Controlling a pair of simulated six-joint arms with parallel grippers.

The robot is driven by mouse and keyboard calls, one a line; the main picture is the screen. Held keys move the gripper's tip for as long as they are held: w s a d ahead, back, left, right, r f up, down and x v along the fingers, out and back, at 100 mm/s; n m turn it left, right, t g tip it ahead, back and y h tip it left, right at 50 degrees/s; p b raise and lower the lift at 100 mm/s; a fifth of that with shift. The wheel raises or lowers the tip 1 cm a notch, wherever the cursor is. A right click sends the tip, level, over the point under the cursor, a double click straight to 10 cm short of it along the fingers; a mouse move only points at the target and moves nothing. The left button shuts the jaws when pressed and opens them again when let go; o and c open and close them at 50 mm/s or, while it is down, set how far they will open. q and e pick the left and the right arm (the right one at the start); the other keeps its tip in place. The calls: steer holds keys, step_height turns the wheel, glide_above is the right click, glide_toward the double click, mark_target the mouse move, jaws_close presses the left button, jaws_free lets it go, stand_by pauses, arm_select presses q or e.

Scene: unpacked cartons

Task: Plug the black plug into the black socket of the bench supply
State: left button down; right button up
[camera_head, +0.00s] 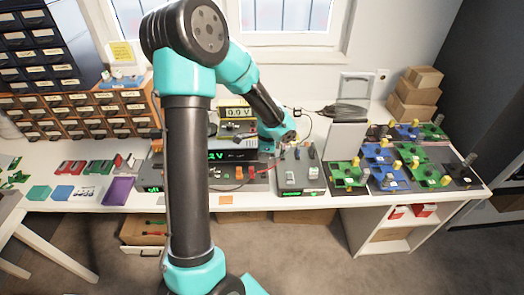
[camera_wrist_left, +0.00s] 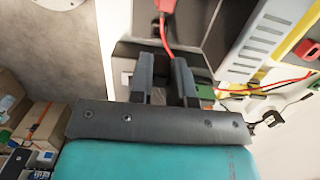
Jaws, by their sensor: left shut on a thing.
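The bench supply (camera_head: 230,155), with a lit green display, stands on the bench behind my left arm, which hides part of it. My left gripper (camera_wrist_left: 160,62) shows in the left wrist view with its two dark fingers a little apart, shut on what seems to be the black plug. The plug is dark against the fingers and its outline is hard to make out. A red plug with a red lead (camera_wrist_left: 166,36) shows just beyond the fingertips. I cannot make out the black socket. My right gripper is not in view.
A grey box with knobs (camera_head: 300,175) stands right of the supply. Green and blue boards (camera_head: 385,155) and brown cartons (camera_head: 412,95) fill the right side. Drawer cabinets (camera_head: 85,110) stand at the left. Red and black leads run loose near my left gripper.

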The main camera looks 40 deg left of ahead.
arm_select(q)
steer(key=shift+f, duration=0.1)
glide_above(263, 175)
steer(key=shift+w+a+f, duration=0.1)
steer(key=shift+w+f, duration=0.05)
steer(key=shift+f, duration=1.2)
steer(key=shift+w+a+f, duration=0.1)
steer(key=shift+w+f, duration=0.05)
steer(key=shift+f, duration=1.2)
steer(key=shift+f, duration=0.7)
stand_by(0.8)
steer(key=c, duration=1)
jaws_free()
steer(key=r, duration=0.5)
steer(key=w+d+r, duration=0.1)
steer(key=r, duration=1.1)
steer(key=shift+w+d+r, duration=0.15)
steer(key=shift+w+d, duration=0.1)
steer(key=shift+w, duration=0.05)
